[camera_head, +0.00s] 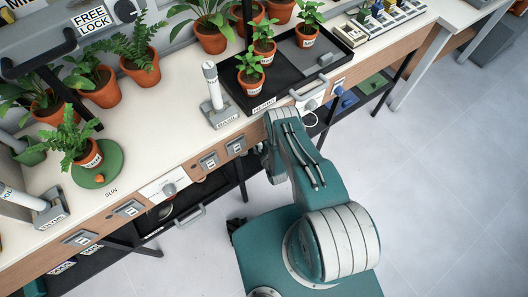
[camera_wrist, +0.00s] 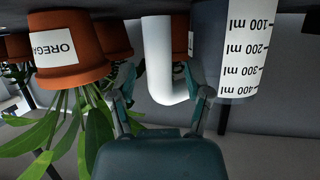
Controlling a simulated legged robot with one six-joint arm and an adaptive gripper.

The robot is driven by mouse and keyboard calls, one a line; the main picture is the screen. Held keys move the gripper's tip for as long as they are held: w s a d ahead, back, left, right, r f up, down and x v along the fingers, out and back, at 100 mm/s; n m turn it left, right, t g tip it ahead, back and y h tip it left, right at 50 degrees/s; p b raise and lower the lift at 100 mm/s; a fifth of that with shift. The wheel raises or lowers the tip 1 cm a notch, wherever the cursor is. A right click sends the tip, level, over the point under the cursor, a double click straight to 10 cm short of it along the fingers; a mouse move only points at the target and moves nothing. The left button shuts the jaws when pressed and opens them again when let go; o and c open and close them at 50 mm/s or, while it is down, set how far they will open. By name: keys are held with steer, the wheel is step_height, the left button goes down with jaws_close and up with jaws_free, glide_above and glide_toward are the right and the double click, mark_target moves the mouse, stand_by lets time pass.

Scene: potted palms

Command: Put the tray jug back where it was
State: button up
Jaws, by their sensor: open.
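The measuring jug (camera_wrist: 207,50) shows upside down in the wrist view, with a dark grey body, a white scale in ml and a white handle (camera_wrist: 156,55). My gripper (camera_wrist: 163,88) is open, with one finger on each side of the handle's curved end. I cannot tell whether either finger touches it. In the head view I cannot make out the jug. The black tray (camera_head: 285,84), labelled HERBS, lies on the bench there with several potted plants, and my arm reaches up to the bench edge just below it.
A terracotta pot labelled OREGANO (camera_wrist: 65,50) and other pots stand close beside the jug in the wrist view. A white post on a grey base (camera_head: 218,108) stands left of the tray. Clear bench top lies between it and the green disc (camera_head: 105,172).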

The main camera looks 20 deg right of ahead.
steer(key=v, duration=1.1)
steer(key=shift+s+r, duration=0.15)
steer(key=shift+s, duration=0.2)
